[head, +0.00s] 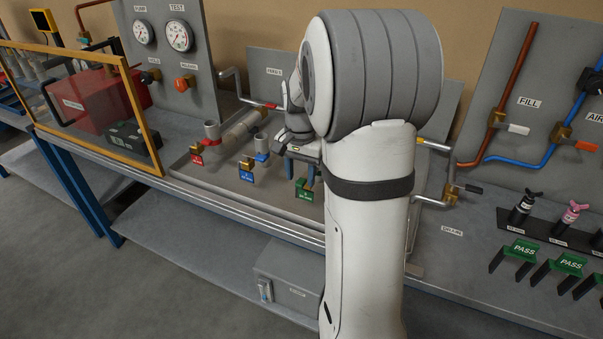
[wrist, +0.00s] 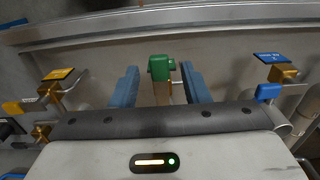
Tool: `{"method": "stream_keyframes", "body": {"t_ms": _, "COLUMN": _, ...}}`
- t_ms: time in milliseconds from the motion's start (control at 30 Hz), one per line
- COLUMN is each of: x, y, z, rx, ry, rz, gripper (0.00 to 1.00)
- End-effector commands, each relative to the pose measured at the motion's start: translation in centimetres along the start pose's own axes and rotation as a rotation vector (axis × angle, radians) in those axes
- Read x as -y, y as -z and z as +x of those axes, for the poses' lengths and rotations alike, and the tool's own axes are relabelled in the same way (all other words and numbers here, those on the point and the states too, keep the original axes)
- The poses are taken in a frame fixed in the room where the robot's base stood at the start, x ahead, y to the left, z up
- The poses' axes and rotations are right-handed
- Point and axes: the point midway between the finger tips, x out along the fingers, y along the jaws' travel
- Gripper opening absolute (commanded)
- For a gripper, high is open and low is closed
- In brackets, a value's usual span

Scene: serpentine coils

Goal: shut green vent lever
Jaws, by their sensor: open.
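The green vent lever (wrist: 161,67) shows in the wrist view as a green handle above a brass-coloured part. It stands between the two blue fingers of my gripper (wrist: 160,85), which are open with a gap on each side of it. In the head view my gripper (head: 301,186) points down over the bench at the green tag (head: 304,195). The lever itself is mostly hidden there by my gripper and arm. I cannot tell its exact angle.
In the wrist view, a blue lever (wrist: 268,91) stands to the right and a yellow lever (wrist: 14,107) to the left. The head view shows a red-tagged valve (head: 197,160), a blue-tagged valve (head: 246,177) and pipes close by. Bare floor lies in front of the bench.

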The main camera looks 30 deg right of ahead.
Motion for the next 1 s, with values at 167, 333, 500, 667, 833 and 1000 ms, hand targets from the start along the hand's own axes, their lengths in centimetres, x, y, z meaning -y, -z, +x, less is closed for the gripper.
{"method": "stream_keyframes", "body": {"t_ms": 167, "x": -0.04, "y": -0.02, "z": 0.70, "rx": 0.000, "ry": 0.000, "rz": 0.000, "gripper": 0.42}}
{"method": "stream_keyframes", "body": {"t_ms": 333, "x": -0.05, "y": -0.01, "z": 0.71, "rx": 0.000, "ry": 0.000, "rz": 0.000, "gripper": 0.42}}
{"method": "stream_keyframes", "body": {"t_ms": 500, "x": -0.07, "y": 0.00, "z": 0.69, "rx": 0.000, "ry": 0.000, "rz": 0.000, "gripper": 0.30}}
{"method": "stream_keyframes", "body": {"t_ms": 667, "x": -0.08, "y": 0.01, "z": 0.68, "rx": 0.000, "ry": 0.000, "rz": 0.001, "gripper": 0.16}}
{"method": "stream_keyframes", "body": {"t_ms": 833, "x": -0.09, "y": 0.02, "z": 0.67, "rx": 0.000, "ry": 0.000, "rz": 0.001, "gripper": 0.03}}
{"method": "stream_keyframes", "body": {"t_ms": 1000, "x": -0.11, "y": 0.03, "z": 0.67, "rx": 0.000, "ry": 0.000, "rz": -0.001, "gripper": 0.00}}
